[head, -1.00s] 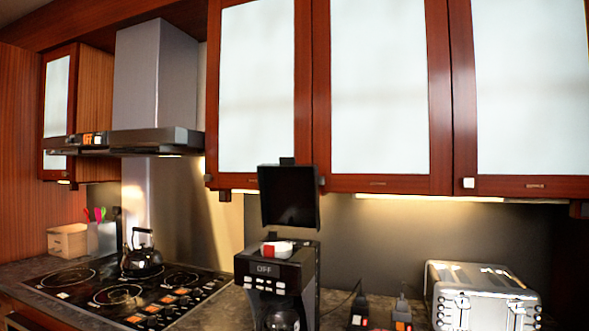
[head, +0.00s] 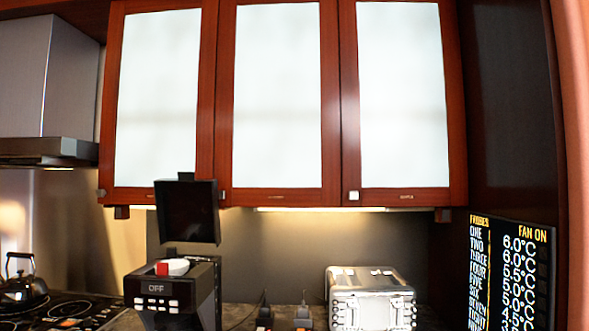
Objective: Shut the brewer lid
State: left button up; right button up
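The brewer (head: 172,291) is a black machine with an "OFF" display and white buttons, at the lower left of the head view on the counter. Its black lid (head: 188,211) stands up, open, above the body and below the wall cabinets. A small red and white piece (head: 172,267) sits on top of the brewer body under the lid. The brewer's lower part is cut off by the bottom edge. Neither of my grippers shows.
A silver toaster (head: 370,298) stands to the right on the counter, with dark plugs (head: 303,318) between it and the brewer. A kettle (head: 22,281) sits on the stove at left. Wall cabinets (head: 277,95) hang above. A temperature screen (head: 510,272) is at far right.

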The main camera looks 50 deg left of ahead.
aim_at(187, 207)
jog(key=z, duration=0.55)
jog(key=k, duration=1.45)
jog(key=u, duration=1.55)
jog(key=i, duration=0.15)
jog(key=u, duration=0.2)
